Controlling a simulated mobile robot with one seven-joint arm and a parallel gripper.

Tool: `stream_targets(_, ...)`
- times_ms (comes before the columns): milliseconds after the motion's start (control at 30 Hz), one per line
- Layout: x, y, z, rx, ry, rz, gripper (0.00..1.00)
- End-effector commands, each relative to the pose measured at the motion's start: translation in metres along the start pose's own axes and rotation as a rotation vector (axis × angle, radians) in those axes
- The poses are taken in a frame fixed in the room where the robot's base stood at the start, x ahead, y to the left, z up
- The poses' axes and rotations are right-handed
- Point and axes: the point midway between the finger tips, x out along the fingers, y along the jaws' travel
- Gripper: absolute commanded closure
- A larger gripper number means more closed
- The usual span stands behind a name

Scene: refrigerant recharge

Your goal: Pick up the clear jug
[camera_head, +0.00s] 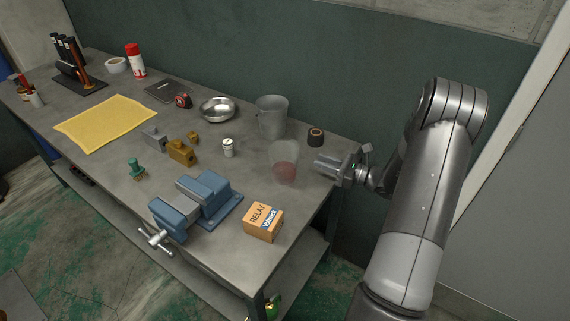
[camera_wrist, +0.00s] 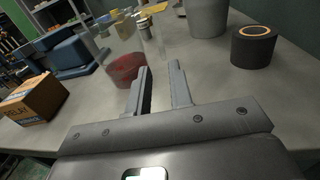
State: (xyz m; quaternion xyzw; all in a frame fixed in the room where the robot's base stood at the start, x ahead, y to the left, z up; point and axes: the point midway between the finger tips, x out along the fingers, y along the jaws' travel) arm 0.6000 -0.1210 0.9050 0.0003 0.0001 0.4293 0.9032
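The clear jug (camera_head: 284,153) stands upright near the right end of the workbench, with reddish contents at its bottom. In the wrist view the jug (camera_wrist: 124,66) is ahead and left of centre, and its right side lies close to or behind my left finger. My gripper (camera_head: 323,163) is just to the right of the jug, low over the bench's right end, with its fingers pointing left toward it. In the wrist view my gripper (camera_wrist: 160,68) is open, with an empty gap between the fingers. I cannot tell whether the left finger touches the jug.
A grey bucket (camera_head: 272,120) and a dark tape roll (camera_head: 316,137) stand behind the jug. A white-lidded can (camera_head: 228,148) is to its left. The relay box (camera_head: 263,222) and blue vise (camera_head: 205,197) are in front. A dark green wall (camera_head: 400,65) rises behind the bench.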

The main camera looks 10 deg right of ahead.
Motion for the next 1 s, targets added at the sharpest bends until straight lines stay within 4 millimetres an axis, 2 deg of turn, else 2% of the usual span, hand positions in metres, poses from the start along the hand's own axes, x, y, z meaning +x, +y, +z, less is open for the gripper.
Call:
stream_targets(167, 0.017, 0.001, -0.001, -0.001, -0.001, 0.004, 0.8)
stream_targets(400, 0.053, 0.001, -0.001, 0.0, -0.001, 0.003, 0.8)
stream_targets(567, 0.064, 0.0, -0.001, -0.001, 0.0, 0.002, 0.8)
stream_targets(800, 0.099, -0.001, 0.0, -0.001, 0.0, 0.004, 0.8)
stream_targets(900, 0.107, -0.001, 0.0, -0.001, 0.001, 0.003, 0.8)
stream_targets(1000, 0.108, -0.001, 0.0, -0.001, 0.001, 0.001, 0.8)
